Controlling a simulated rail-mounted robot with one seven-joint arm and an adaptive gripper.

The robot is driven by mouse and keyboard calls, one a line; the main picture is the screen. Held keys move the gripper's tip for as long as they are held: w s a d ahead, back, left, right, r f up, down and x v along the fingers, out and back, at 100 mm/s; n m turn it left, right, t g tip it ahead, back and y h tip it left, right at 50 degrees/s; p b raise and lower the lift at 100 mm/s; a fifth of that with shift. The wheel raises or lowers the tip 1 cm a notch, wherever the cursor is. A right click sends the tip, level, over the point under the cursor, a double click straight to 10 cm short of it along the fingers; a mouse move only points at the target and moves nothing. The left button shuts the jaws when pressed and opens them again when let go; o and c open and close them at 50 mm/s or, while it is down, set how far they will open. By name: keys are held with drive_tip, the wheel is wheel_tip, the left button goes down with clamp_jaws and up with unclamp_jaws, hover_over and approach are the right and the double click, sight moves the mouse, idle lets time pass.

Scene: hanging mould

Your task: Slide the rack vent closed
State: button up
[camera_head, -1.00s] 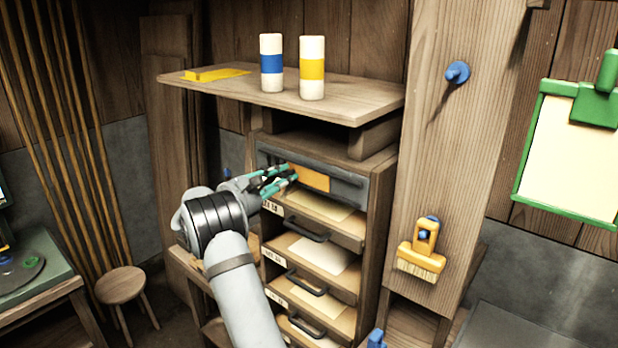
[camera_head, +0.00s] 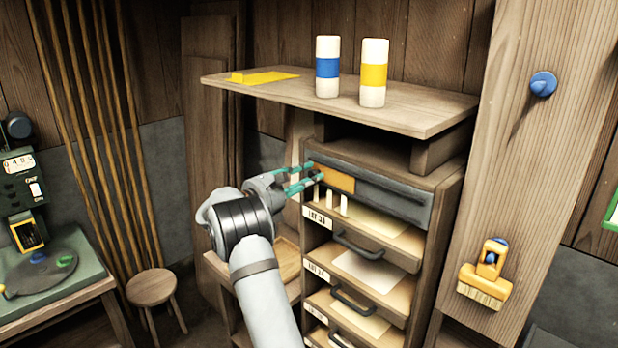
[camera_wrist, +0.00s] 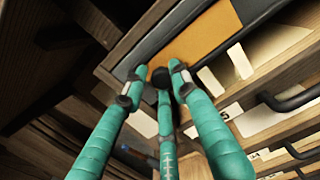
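The rack vent is a long grey housing (camera_head: 395,195) across the top of the wooden rack. Its orange slide plate (camera_head: 338,179) sits at the housing's left end, and the grey stretch to its right is bare. The plate also shows in the wrist view (camera_wrist: 205,38). A dark round knob (camera_wrist: 161,77) shows near the plate's left end. My gripper (camera_head: 312,179) is at this end, its teal fingers spread around the knob. In the wrist view a gap shows between the fingertips (camera_wrist: 158,76) and the knob; contact is unclear.
Several pale upright strips (camera_head: 330,201) show just below the plate. Open trays with dark handles (camera_head: 368,248) are stacked beneath. A shelf (camera_head: 420,113) overhangs the rack, carrying a blue-banded bottle (camera_head: 327,68) and a yellow-banded bottle (camera_head: 373,74). A wooden post with a brush (camera_head: 486,274) stands to the right.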

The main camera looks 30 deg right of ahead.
drive_tip(key=o, duration=0.3)
drive_tip(key=shift+w+a, duration=0.15)
drive_tip(key=shift+w, duration=0.05)
drive_tip(key=shift+o, duration=0.2)
drive_tip(key=shift+s, duration=0.1)
drive_tip(key=v, duration=1.2)
drive_tip(key=shift+d, duration=0.2)
